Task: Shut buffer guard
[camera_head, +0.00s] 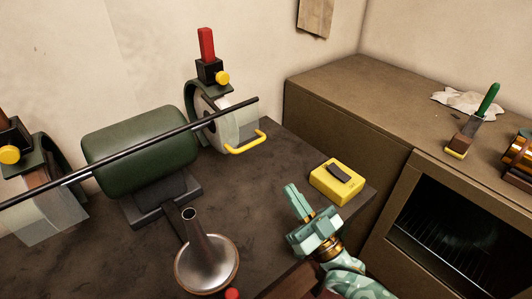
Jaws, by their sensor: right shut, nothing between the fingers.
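The bench buffer has a green motor body (135,150) on a dark foot. At its right end is a pale buffing wheel (222,125) under a dark green guard hood (191,98). A clear shield with a yellow handle (246,144) sticks out to the right of this wheel. A second guarded wheel (45,200) is partly cut off at the left edge. My right gripper (295,194), pale teal, is shut and empty. It is over the bench's right part, below and right of the yellow handle and apart from it. My left gripper is not in view.
A long black rod (150,146) crosses before the buffer. A metal horn bell (207,262) stands on the dark bench (120,255) at the front. A yellow box (336,183) lies right of my gripper. A brown cabinet (345,95) with a dark opening stands at right.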

